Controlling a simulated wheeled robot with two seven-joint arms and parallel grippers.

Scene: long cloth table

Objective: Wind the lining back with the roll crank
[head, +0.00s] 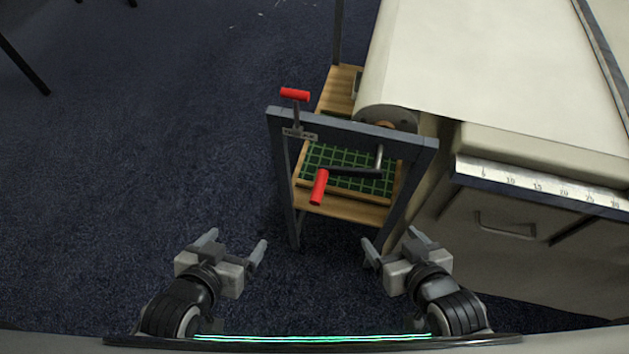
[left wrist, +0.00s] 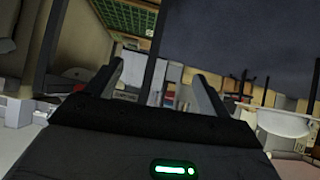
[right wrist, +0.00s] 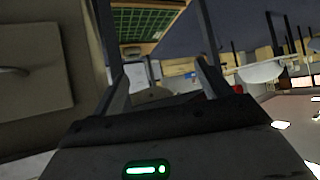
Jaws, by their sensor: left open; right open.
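The roll crank (head: 350,172) has a grey arm and a red grip (head: 319,187) that hangs toward the lower left, in front of the grey roll stand (head: 350,133). The pale lining (head: 480,60) runs from the roll at the stand over the long table. A second red handle (head: 295,94) on a small lever stands at the stand's left corner. My left gripper (head: 234,251) is open and empty, below and left of the crank. My right gripper (head: 394,250) is open and empty, below and right of the crank. Neither touches anything.
A wooden shelf with a green gridded mat (head: 350,167) sits inside the stand. To the right, a cabinet (head: 505,222) with a drawer pull and a ruler edge (head: 540,187) stands close to the stand. The dark blue carpet (head: 150,130) on the left is mostly clear.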

